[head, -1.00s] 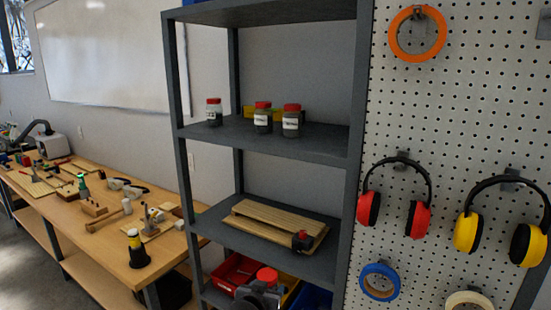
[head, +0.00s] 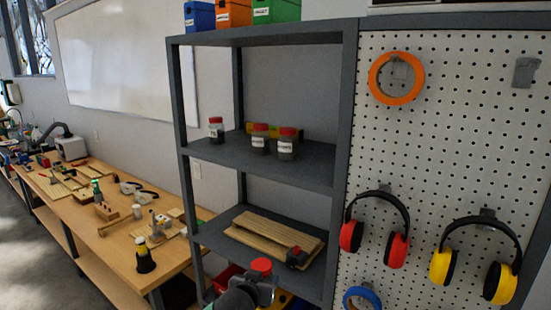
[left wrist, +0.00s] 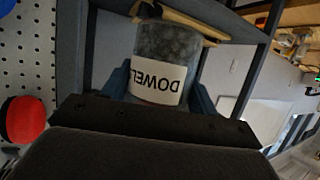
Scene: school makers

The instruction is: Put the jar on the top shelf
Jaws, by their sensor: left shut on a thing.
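A jar with a red lid (head: 261,265) is low in the head view, in front of the shelving unit. In the left wrist view the jar (left wrist: 168,45) is a grey cylinder whose white label reads "DOWEL" upside down. My left gripper (head: 263,287) is shut on this jar, with a finger on either side of it. The shelving unit's top board (head: 270,35) carries boxes. The shelf below it (head: 310,165) holds three similar red-lidded jars (head: 287,143). My right gripper is not in view.
Blue (head: 199,16), orange (head: 233,13) and green (head: 276,11) boxes stand on the top board. A lower shelf holds wooden planks (head: 265,238). A pegboard with ear defenders (head: 375,228) is at right. The jar shelf has bare room to the right.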

